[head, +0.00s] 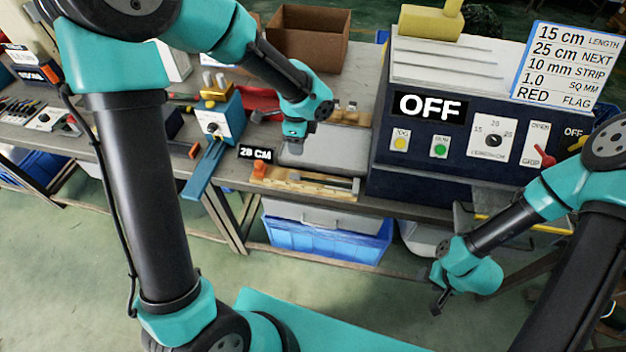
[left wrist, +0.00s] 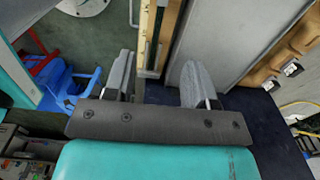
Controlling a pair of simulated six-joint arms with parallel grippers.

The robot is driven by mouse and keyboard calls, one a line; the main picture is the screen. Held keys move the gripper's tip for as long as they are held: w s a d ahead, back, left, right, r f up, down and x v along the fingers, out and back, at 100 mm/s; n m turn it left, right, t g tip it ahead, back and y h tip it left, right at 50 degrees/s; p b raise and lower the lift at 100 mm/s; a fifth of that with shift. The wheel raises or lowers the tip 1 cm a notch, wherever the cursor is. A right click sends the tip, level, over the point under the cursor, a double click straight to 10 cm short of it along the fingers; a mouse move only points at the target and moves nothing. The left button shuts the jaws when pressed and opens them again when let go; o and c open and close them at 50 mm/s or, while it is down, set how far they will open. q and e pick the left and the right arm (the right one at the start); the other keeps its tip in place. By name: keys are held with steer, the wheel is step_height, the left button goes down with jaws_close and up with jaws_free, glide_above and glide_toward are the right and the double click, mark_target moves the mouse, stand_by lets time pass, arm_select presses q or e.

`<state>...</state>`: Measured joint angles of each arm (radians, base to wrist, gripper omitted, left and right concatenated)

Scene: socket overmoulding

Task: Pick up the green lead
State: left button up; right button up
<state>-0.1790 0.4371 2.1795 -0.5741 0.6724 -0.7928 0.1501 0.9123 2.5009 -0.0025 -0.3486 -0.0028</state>
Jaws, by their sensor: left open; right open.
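I cannot clearly make out a green lead in either view. A thin dark green strip (left wrist: 157,42) runs along the wooden board in the left wrist view, but I cannot tell whether it is the lead. My left gripper (head: 294,143) is above the bench, over the grey tray, behind the wooden board. In the left wrist view its two fingers (left wrist: 158,85) are wide apart with nothing between them. My right gripper (head: 438,301) hangs in front of the bench at the lower right, away from the bench objects; it is open.
The wooden board (head: 312,187) with an orange block lies at the bench's front edge, beside a "20 CM" sign (head: 256,154). The grey tray (head: 325,150) lies behind it. A blue-handled press (head: 215,125) stands left; a dark machine marked OFF (head: 440,165) stands right. A cardboard box (head: 308,35) sits behind.

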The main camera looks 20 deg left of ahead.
arm_select(q)
glide_above(300, 176)
step_height(300, 176, down, 10)
steer(key=shift+s+d+f, duration=0.1)
steer(key=shift+d+f, duration=0.05)
steer(key=shift+f, duration=0.1)
stand_by(0.3)
steer(key=shift+a+f, duration=0.2)
steer(key=shift+f, duration=2.25)
steer(key=shift+c, duration=0.4)
jaws_close()
